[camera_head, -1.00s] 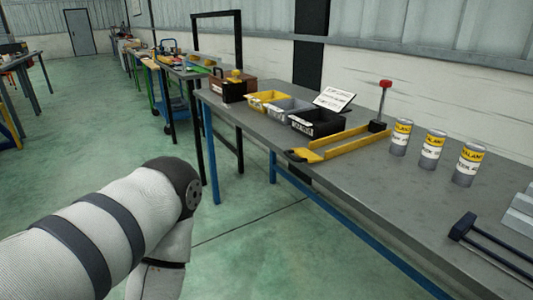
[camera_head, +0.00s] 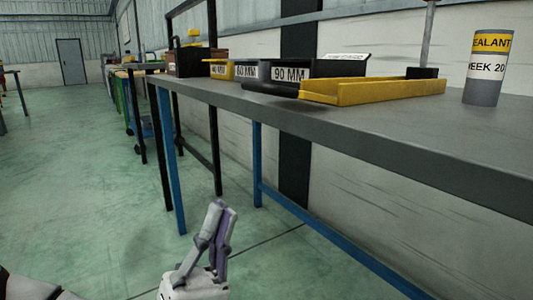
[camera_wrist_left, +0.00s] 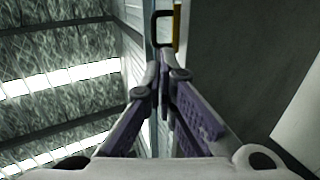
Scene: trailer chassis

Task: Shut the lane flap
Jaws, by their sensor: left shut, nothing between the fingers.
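The yellow lane (camera_head: 375,91) lies on the grey workbench, its near end at the front edge. A dark flap-like piece (camera_head: 270,89) sticks out to the left from that end. Whether it stands open is hard to tell. In the left wrist view a black loop (camera_wrist_left: 155,28) with a yellow strip shows just beyond the fingertips; it may be this piece. My left gripper (camera_head: 220,205) is shut and empty, pointing up, below the bench top and in front of it, apart from the lane in the head view. My right gripper is out of view.
The bench edge (camera_head: 350,147) runs above and right of my left gripper. A sealant can (camera_head: 486,68) stands at right. Floor in front is open.

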